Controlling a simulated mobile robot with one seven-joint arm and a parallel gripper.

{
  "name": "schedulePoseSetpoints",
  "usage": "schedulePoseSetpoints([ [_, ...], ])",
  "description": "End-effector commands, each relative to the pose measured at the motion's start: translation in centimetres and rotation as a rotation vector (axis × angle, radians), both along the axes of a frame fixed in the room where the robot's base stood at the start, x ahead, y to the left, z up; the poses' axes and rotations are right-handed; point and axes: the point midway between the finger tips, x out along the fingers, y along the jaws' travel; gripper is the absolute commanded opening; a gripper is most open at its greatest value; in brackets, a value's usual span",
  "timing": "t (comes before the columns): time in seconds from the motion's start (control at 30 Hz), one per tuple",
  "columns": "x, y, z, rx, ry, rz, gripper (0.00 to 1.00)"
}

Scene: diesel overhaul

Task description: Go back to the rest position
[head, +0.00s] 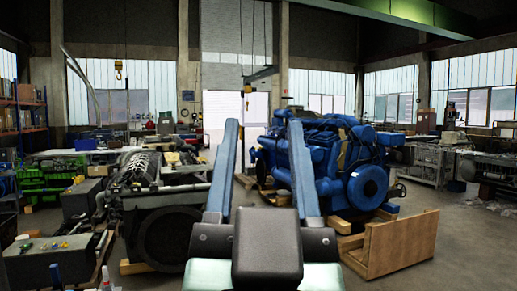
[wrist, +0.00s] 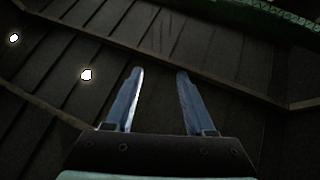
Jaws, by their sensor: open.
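My gripper (head: 263,125) is in the lower middle of the head view, with two blue fingers pointing up and standing well apart. It is open, and nothing is between the fingers. The wrist view also shows my gripper (wrist: 158,72) with its fingers spread, against a dark ceiling (wrist: 200,45) with bright lamps at the left. Nothing touches the fingers in either view.
A large blue engine (head: 335,165) stands on wooden blocks right of centre. A wooden crate (head: 400,245) is in front of it. A dark engine (head: 165,215) stands on the left, beside a grey box (head: 45,265). The floor (head: 460,240) at right is clear.

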Motion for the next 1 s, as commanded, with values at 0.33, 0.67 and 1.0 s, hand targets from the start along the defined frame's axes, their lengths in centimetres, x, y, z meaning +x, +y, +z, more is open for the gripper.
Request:
schedulePoseSetpoints([
  [0.33,-3.5,0.5,3.6,-0.053,-0.144,-0.028,0.54],
  [0.67,-3.4,0.5,0.7,-0.051,-0.140,-0.025,0.54],
  [1.0,-3.3,0.6,-3.8,-0.049,-0.141,-0.017,0.54],
])
